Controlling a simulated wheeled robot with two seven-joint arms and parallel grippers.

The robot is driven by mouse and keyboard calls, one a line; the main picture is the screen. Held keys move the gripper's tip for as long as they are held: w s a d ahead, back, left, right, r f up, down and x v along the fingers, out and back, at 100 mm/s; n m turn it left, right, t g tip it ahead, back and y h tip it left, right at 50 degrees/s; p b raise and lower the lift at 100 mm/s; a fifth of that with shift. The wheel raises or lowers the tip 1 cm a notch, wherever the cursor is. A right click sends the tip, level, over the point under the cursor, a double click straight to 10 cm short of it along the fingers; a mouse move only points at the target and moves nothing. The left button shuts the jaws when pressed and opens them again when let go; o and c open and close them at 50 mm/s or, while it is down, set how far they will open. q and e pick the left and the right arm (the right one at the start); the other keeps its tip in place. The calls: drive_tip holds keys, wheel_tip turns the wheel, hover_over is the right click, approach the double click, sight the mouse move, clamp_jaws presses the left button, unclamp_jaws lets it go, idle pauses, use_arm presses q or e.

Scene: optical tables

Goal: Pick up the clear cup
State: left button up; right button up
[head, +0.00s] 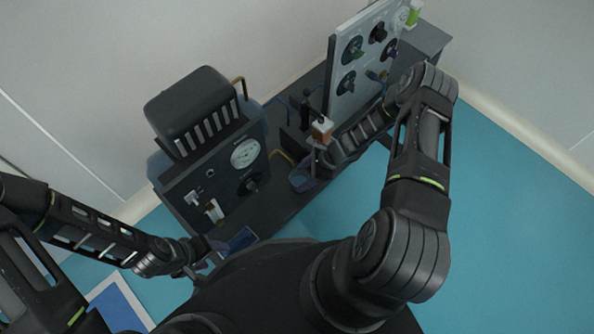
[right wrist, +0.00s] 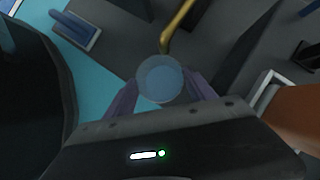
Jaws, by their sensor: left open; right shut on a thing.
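The clear cup (right wrist: 160,79) is a round, see-through vessel between the two purple-grey fingers of my right gripper (right wrist: 161,90) in the right wrist view. The fingers are shut on its sides. In the head view my right gripper (head: 303,179) is at the front edge of the dark bench, left of the right forearm. The cup is too small there to make out clearly. My left gripper (head: 208,250) is open and empty, low on the left, in front of the dark bench and near its front edge.
The dark bench (head: 275,215) carries a gauge box (head: 212,165) on the left and an upright panel with knobs (head: 362,62) at the back right. An orange-and-white block (head: 322,128) stands close behind my right gripper. A brass handle (right wrist: 178,25) lies just beyond the cup. Teal floor (head: 500,220) is open on the right.

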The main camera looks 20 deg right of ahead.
drive_tip(key=s+d+p, duration=0.1)
drive_tip(key=s+d, duration=0.2)
drive_tip(key=s, duration=0.4)
drive_tip(key=s+d+p, duration=0.1)
drive_tip(key=s+d, duration=0.3)
drive_tip(key=s, duration=0.2)
drive_tip(key=shift+s+p, duration=0.35)
